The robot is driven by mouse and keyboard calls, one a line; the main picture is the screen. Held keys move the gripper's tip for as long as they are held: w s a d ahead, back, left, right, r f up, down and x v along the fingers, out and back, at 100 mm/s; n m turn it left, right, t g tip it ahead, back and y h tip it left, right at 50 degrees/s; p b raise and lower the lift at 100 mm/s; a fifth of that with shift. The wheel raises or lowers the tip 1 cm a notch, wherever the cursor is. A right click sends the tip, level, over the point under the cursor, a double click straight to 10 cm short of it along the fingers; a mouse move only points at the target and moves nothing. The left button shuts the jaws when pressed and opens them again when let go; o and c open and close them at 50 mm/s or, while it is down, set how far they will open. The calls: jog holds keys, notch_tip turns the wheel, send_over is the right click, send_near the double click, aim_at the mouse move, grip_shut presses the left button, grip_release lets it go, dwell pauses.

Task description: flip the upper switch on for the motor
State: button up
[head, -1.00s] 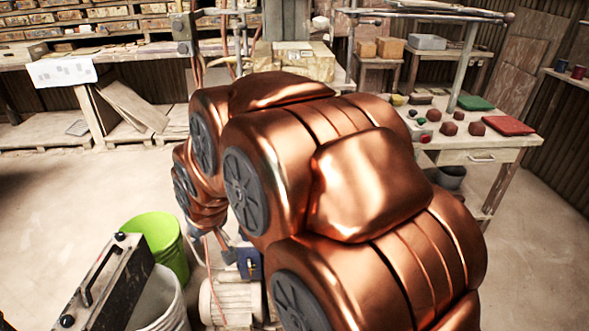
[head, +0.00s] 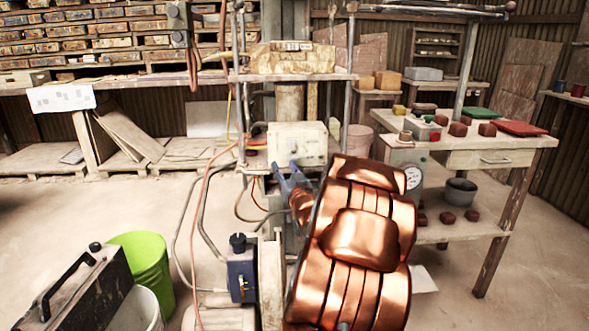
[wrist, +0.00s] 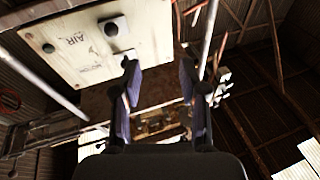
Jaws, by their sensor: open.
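A cream control box (head: 297,143) sits on the press frame in the middle of the head view. I cannot tell which control is the motor's upper switch. My copper arm hides part of the press.
A grey switch box (head: 178,16) with cables hangs at the upper left. A blue pump unit (head: 242,275) and hoses stand below my gripper. A green bucket (head: 145,265) is at lower left. A workbench (head: 500,158) with reddish lumps stands right. The left floor is mostly clear.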

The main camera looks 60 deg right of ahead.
aim_at(295, 153)
jog(key=s+d+m+h+b, duration=0.1)
jog(key=s+d+h, duration=0.1)
jog(key=s+d, duration=0.15)
jog(key=shift+t, duration=0.4)
jog(key=shift+b+x, duration=0.8)
jog(key=shift+x, duration=2.55)
jog(key=shift+w+a, duration=0.1)
jog(key=shift+a, duration=0.05)
jog(key=shift+c, duration=0.2)
grip_shut()
